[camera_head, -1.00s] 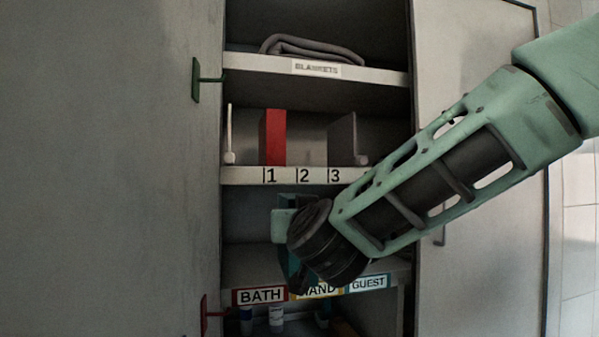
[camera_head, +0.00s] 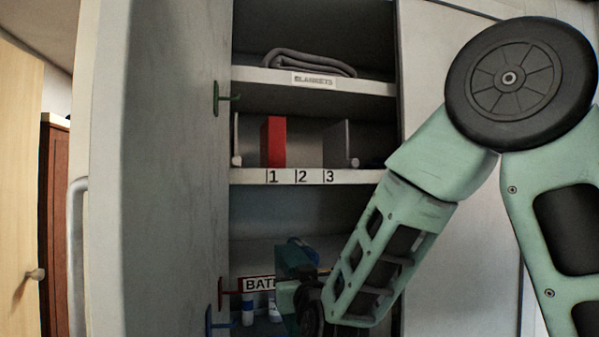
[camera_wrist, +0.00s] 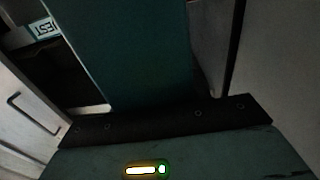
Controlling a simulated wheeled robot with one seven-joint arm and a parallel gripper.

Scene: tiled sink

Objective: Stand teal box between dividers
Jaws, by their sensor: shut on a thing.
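The teal box (camera_wrist: 130,50) fills the middle of the wrist view, and my gripper is shut on it. In the head view the teal box (camera_head: 293,260) shows as a dark teal patch in front of the lower shelf, partly hidden by my wrist. My gripper (camera_head: 296,282) is below the numbered shelf (camera_head: 250,177). On that shelf, a thin pale divider (camera_head: 236,140) stands at the left and a dark grey divider (camera_head: 343,143) at the right. A red box (camera_head: 273,142) stands upright between them, above label 1. Clear space shows above label 2.
A folded blanket (camera_head: 308,62) lies on the shelf above. The lower shelf carries a BATH label (camera_head: 259,284), with bottles (camera_head: 274,306) beneath. My arm covers the right side.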

